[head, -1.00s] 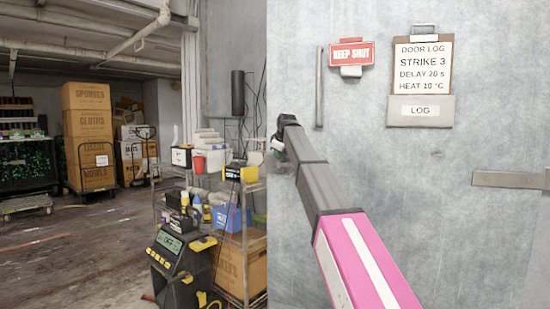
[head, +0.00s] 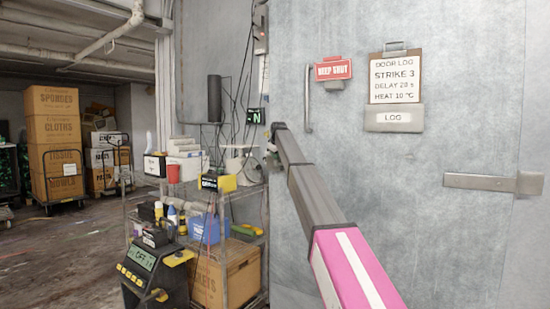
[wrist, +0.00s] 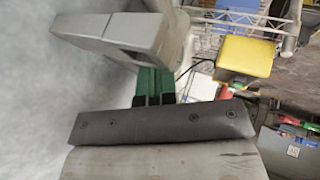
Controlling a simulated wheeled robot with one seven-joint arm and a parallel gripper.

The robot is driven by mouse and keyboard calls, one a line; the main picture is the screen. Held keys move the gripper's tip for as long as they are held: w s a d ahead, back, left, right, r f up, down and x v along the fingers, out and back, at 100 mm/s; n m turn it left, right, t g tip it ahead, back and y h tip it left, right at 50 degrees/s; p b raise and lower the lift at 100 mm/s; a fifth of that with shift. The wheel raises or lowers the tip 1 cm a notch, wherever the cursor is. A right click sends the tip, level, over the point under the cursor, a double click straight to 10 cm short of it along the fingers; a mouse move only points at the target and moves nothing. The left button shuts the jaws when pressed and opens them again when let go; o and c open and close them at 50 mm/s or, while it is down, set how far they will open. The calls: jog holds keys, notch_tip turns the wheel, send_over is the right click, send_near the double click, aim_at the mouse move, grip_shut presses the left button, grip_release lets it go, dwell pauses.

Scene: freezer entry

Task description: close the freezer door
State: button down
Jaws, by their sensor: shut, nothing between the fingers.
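The freezer door (head: 420,220) is the large pale grey metal panel filling the right of the head view. It carries an upright bar handle (head: 308,100), a red KEEP SHUT sign (head: 333,70), a door log board (head: 396,80) and a grey strap (head: 488,182) at right. Its left edge stands in front of the wall and shelf, so I cannot tell how far open it is. My arm reaches to that edge. My gripper (wrist: 155,85) is shut and empty, with green fingers, close to the grey surface and beside a grey metal block (wrist: 110,40). Contact is unclear.
A wire shelf (head: 245,195) with bins and a carton stands left of the door edge. A dark machine with a green display (head: 150,265) is in front of it. Stacked boxes (head: 52,140) stand far left. Open floor (head: 60,250) lies at left.

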jog(key=w+d+m, duration=0.1)
jog(key=w+d, duration=0.4)
jog(key=w, duration=0.6)
jog(key=shift+d+r+h, duration=0.25)
jog(key=shift+d+h, duration=0.05)
jog(key=shift+h, duration=0.1)
jog(key=shift+w, duration=0.1)
jog(key=s+a+r, duration=0.3)
jog(key=s+r, duration=0.4)
jog(key=s, duration=0.5)
jog(key=shift+s+a+r+g, duration=0.15)
jog(key=shift+a+r+g, duration=0.1)
jog(key=shift+r+g, duration=0.05)
